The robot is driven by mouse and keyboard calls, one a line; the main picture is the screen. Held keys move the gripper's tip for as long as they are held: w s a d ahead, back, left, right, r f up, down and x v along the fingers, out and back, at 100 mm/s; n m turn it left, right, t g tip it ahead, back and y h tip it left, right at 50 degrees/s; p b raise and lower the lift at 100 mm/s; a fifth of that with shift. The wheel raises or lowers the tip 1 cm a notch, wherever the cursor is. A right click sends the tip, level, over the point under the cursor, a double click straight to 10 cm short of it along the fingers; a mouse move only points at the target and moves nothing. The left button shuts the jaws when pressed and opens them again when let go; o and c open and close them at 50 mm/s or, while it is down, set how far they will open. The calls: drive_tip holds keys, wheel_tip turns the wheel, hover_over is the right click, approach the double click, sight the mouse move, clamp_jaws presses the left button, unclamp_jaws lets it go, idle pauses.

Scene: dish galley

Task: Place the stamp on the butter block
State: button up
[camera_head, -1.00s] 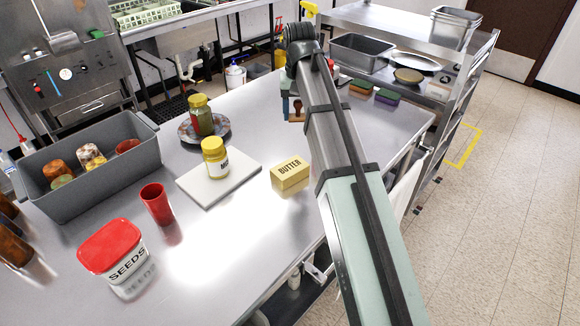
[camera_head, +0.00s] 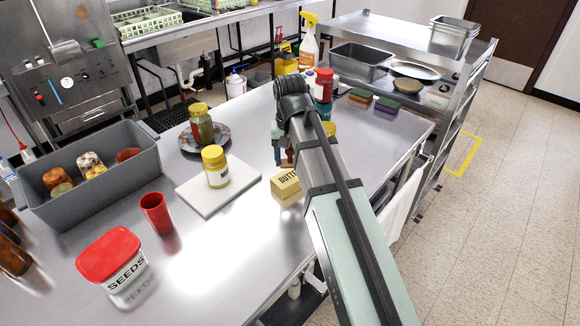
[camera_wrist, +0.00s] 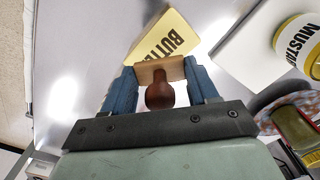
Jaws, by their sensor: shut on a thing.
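The stamp (camera_wrist: 160,88) has a dark red-brown knob handle and a pale wooden block. My gripper (camera_wrist: 162,82) is shut on it, with a blue finger on each side in the wrist view. The yellow butter block (camera_head: 285,184) lies on the steel table, partly hidden behind my arm in the head view. In the wrist view the butter block (camera_wrist: 165,38) lies just beyond the stamp, its lettering partly covered. My gripper shows only in part in the head view, just behind the butter. I cannot tell the stamp's height above the table.
A white board (camera_head: 205,200) with a yellow-lidded mustard jar (camera_head: 214,166) is left of the butter. A red cup (camera_head: 157,212), a seeds tub (camera_head: 110,259) and a grey bin (camera_head: 95,185) stand further left. Sponges (camera_head: 387,106) lie at the back right.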

sight(290, 162)
drive_tip(key=shift+f, duration=1.8)
drive_tip(key=shift+f, duration=0.15)
drive_tip(key=o, duration=1)
drive_tip(key=shift+o, duration=0.2)
wheel_tip(290, 162, up, 12)
drive_tip(key=shift+r, duration=0.15)
